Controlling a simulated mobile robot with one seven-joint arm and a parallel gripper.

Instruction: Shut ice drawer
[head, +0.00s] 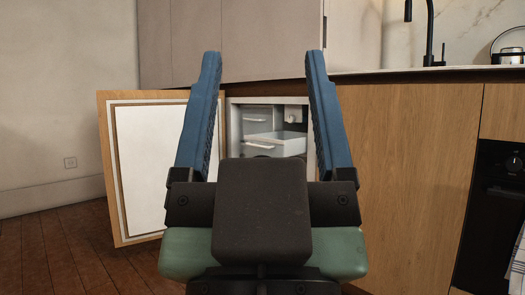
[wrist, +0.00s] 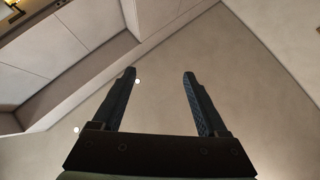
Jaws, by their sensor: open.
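The ice drawer (head: 272,149) is a pale drawer inside a small open fridge (head: 234,122) under the counter. It seems to stick out toward me; its lower part is hidden behind my gripper. My gripper (head: 260,62) is open and empty in the head view, its two blue fingers pointing up on either side of the fridge opening, nearer to me than the fridge. In the wrist view my gripper (wrist: 160,77) is also open, with only the wall and ceiling beyond it.
The fridge door (head: 140,165) stands wide open to the left, with a wood edge and white inner panel. Wooden cabinet fronts (head: 405,170) are to the right, with a black oven (head: 495,215) beyond. A counter (head: 440,72) with a black tap (head: 430,30) runs above. Wooden floor shows at lower left.

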